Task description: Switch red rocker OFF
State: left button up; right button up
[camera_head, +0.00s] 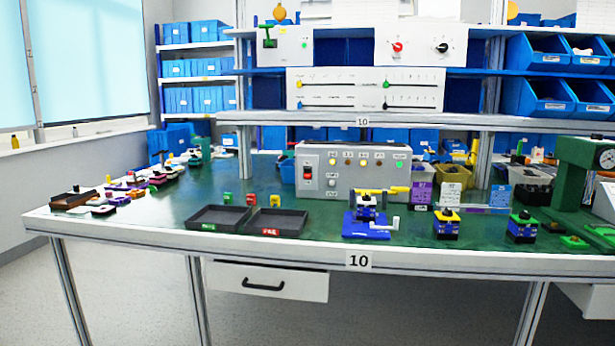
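The red rocker (307,173) is a small red switch in a dark frame on the left end of a light grey control box (350,185). The box stands upright on the green workbench, with its front facing me. The rocker's front is unobstructed. It is too small to tell which side is pressed in. Neither my left nor my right gripper is in view, and nothing is touching the rocker.
Two black trays (219,227) lie in front of the box, and a blue fixture with a crank (367,215) stands to their right. A green press (583,170) is at the far right. A shelf (362,122) overhangs behind the box. The bench between rocker and trays holds small colored blocks.

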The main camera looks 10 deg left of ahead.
pick_arm(q)
grip_shut()
dwell(1.1)
